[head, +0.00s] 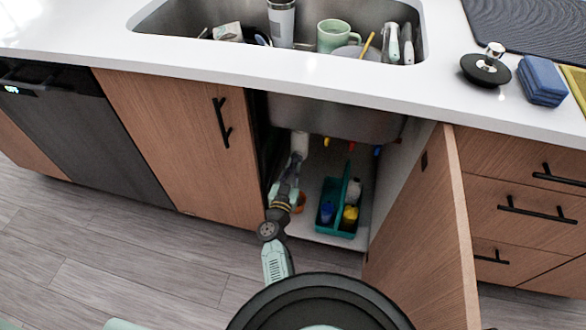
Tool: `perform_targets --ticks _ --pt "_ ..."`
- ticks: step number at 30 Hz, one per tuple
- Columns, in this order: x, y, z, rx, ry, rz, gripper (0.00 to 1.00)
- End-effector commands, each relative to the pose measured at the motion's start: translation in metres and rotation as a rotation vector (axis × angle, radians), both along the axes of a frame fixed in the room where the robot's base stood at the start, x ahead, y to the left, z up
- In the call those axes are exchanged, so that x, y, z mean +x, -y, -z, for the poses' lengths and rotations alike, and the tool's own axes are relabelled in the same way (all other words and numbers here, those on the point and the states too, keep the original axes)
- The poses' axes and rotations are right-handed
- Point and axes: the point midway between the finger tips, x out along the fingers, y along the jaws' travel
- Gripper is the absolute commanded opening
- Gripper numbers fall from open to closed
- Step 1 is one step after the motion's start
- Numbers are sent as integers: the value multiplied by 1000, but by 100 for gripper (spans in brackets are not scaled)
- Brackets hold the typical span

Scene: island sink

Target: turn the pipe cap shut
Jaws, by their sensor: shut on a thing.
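A white pipe (299,142) hangs under the sink basin at the left of the open cabinet. My gripper (296,162) reaches up into the cabinet from below and is shut at the pipe's lower end, where the pipe cap is. The cap is small and mostly hidden by my fingers, so I cannot tell how far it is turned.
A teal caddy (325,227) with bottles stands on the cabinet floor, right of my arm. An orange thing (300,202) is beside my arm. The open door (425,235) bounds the right side. The steel basin (335,119) hangs above. Small coloured parts hang below it.

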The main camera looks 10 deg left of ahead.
Motion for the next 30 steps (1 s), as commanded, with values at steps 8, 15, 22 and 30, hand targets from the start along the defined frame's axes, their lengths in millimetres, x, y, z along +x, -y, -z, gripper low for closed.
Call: perform_targets --ticks 8,15,22,30 --pt "0 0 0 0 0 0 0" --pt "0 0 -1 35 0 0 0" --pt "0 0 -1 160 -2 -1 0" --pt "0 2 0 402 -1 0 0"
